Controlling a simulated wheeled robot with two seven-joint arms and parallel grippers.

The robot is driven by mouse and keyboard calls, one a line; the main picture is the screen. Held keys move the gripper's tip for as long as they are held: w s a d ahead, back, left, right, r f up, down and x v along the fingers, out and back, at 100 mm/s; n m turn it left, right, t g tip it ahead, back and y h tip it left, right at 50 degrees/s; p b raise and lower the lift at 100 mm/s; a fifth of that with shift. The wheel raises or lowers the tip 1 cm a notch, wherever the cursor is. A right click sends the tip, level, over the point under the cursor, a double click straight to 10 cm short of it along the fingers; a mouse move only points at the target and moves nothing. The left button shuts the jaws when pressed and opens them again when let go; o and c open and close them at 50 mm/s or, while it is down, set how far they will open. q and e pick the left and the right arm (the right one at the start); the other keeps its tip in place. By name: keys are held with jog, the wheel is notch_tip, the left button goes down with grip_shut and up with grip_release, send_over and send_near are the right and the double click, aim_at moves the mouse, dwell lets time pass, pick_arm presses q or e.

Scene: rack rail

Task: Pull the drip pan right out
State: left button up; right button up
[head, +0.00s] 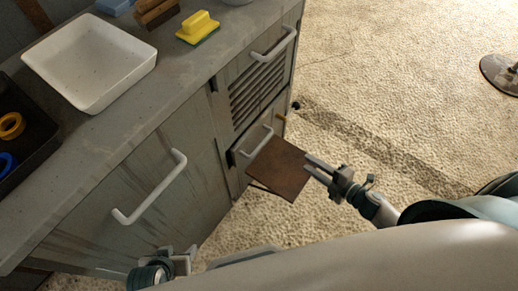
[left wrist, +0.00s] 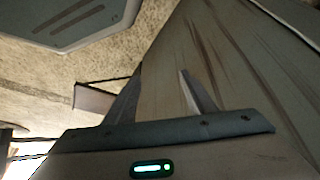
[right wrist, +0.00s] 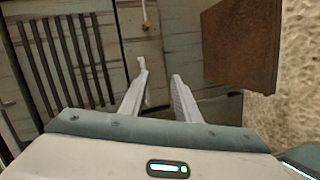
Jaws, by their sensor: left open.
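The drip pan appears to be the flat rusty brown piece (head: 277,168) sticking out low from the cabinet front, below a drawer-like panel with a white handle (head: 257,142). It also shows in the right wrist view (right wrist: 241,45), right of the fingers, and probably edge-on in the left wrist view (left wrist: 94,99). My right gripper (head: 309,168) is open at the pan's outer edge in the head view; I cannot tell whether it touches. A white bar shows between its fingers in the right wrist view. My left gripper (head: 180,256) is open and empty, low beside the cabinet front.
The cabinet has a louvred panel (head: 257,95) and a larger door with a white handle (head: 150,188). Open rough floor (head: 400,80) lies to the right.

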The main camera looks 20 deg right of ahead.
aim_at(263, 143)
pick_arm(q)
jog(key=r+b, duration=0.2)
jog(key=r, duration=0.2)
jog(key=shift+d+r, duration=0.2)
pick_arm(e)
jog(key=a+r+n+y, duration=0.1)
jog(key=n, duration=0.1)
jog(key=a+r+n+g+y, duration=0.1)
jog(key=a+r+n+y, duration=0.1)
jog(key=n, duration=0.1)
jog(key=shift+a, duration=0.15)
jog(key=shift+w, duration=0.1)
jog(key=x, duration=1.7)
jog(key=shift+w+a+r, duration=0.1)
jog(key=shift+a, duration=0.1)
pick_arm(q)
jog(key=shift+w+d+t, duration=0.2)
jog(key=shift+w+t, duration=0.05)
jog(key=shift+t, duration=0.15)
pick_arm(e)
grip_shut()
